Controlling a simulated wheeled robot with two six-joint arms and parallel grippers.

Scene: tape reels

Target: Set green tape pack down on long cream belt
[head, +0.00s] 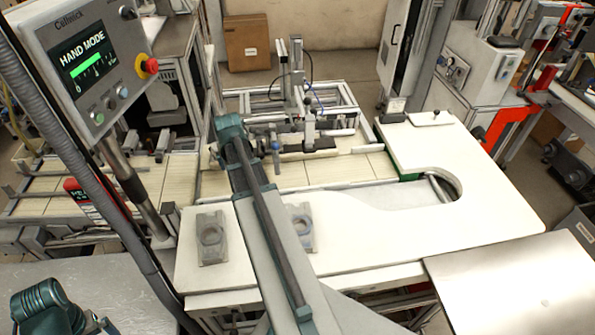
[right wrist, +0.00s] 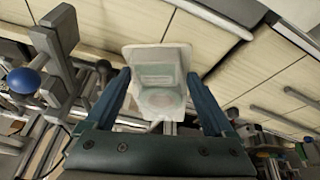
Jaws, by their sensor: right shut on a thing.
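My right gripper (right wrist: 158,85) is shut on the green tape pack (right wrist: 160,75), a pale, translucent, whitish-green piece between the two teal fingers. In the right wrist view the long cream belt (right wrist: 240,60) shows beyond the pack as cream panels with dark seams. I cannot tell whether the pack touches it. In the head view the long cream belt (head: 345,170) runs across behind the white table, and my right arm reaches over the table to it. The arm's end hides the right gripper and the pack there. My left gripper is not in view; only part of my left arm shows at lower left.
A metal fixture (head: 308,135) stands at the belt's far side. A blue-knobbed lever (right wrist: 22,80) is left of the pack. Two grey blocks (head: 211,240) with round recesses sit on the white table (head: 400,235). A control panel (head: 90,60) stands at left.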

